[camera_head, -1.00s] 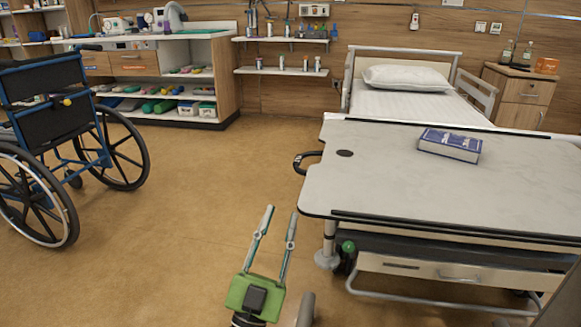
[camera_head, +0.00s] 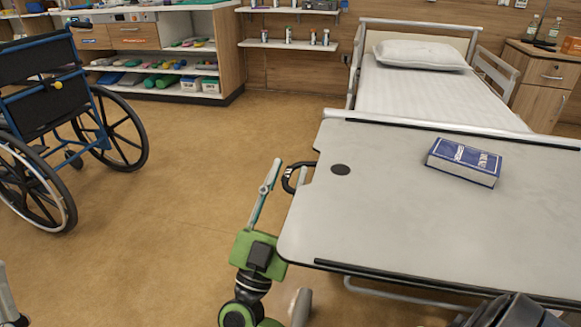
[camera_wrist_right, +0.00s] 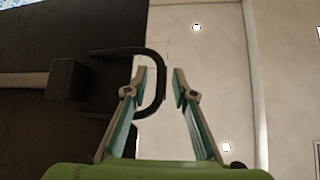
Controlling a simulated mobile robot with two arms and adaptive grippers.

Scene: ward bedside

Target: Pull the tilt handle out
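The tilt handle (camera_head: 289,179) is a black loop at the left edge of the grey overbed table top (camera_head: 400,235). My right gripper (camera_head: 284,171), green with grey fingers, points up beside it; one finger is partly hidden in the head view. In the right wrist view the handle (camera_wrist_right: 160,85) reaches out from the table's dark underside. The open fingertips (camera_wrist_right: 162,72) appear on either side of its curved outer bar, one inside the loop and one outside. I cannot tell whether they touch it. A grey bar at the lower left edge may be part of my left gripper (camera_head: 9,296).
A blue book (camera_head: 464,162) lies on the table top. The bed (camera_head: 425,95) stands behind it, with a wooden cabinet (camera_head: 540,85) to the right. A wheelchair (camera_head: 60,130) is at the left. Bare floor (camera_head: 190,190) lies between wheelchair and table.

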